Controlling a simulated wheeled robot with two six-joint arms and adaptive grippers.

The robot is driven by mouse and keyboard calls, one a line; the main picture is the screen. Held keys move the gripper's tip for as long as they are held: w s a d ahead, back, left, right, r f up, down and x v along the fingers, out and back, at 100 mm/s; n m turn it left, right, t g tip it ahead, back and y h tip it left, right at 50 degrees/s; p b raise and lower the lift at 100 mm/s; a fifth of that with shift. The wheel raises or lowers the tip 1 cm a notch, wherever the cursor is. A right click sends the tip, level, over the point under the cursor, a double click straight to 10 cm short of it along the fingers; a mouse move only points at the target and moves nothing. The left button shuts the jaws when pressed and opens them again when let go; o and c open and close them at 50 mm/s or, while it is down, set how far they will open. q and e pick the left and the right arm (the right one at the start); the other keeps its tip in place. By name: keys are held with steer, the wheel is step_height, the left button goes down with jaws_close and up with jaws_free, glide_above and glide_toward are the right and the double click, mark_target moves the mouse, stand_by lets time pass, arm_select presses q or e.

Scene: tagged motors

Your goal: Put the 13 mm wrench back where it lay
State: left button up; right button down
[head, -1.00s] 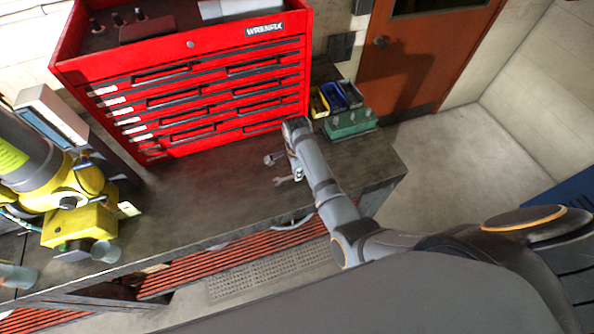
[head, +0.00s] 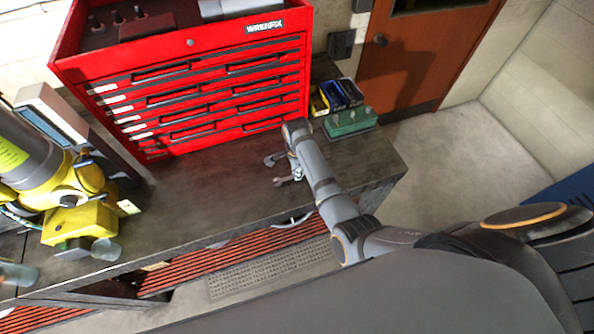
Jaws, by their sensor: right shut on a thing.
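My right gripper (head: 294,172) is low over the workbench, in front of the red tool chest, mostly hidden behind my right forearm. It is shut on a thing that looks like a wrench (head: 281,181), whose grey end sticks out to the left. The size marks are too small to read, so I cannot tell which is the 13 mm wrench. I cannot tell whether the held one touches the bench. My left gripper is not in view.
The red tool chest (head: 215,85) stands at the back of the workbench (head: 190,205). A green holder (head: 350,122) and small blue and yellow bins (head: 335,95) are right of the gripper. A yellow motor (head: 78,220) stands at left. The bench between is clear.

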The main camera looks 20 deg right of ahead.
steer(key=shift+f, duration=0.1)
steer(key=shift+f, duration=0.4)
steer(key=c, duration=1.3)
jaws_free()
steer(key=shift+r, duration=0.1)
step_height(320, 180, up, 7)
steer(key=shift+r, duration=0.2)
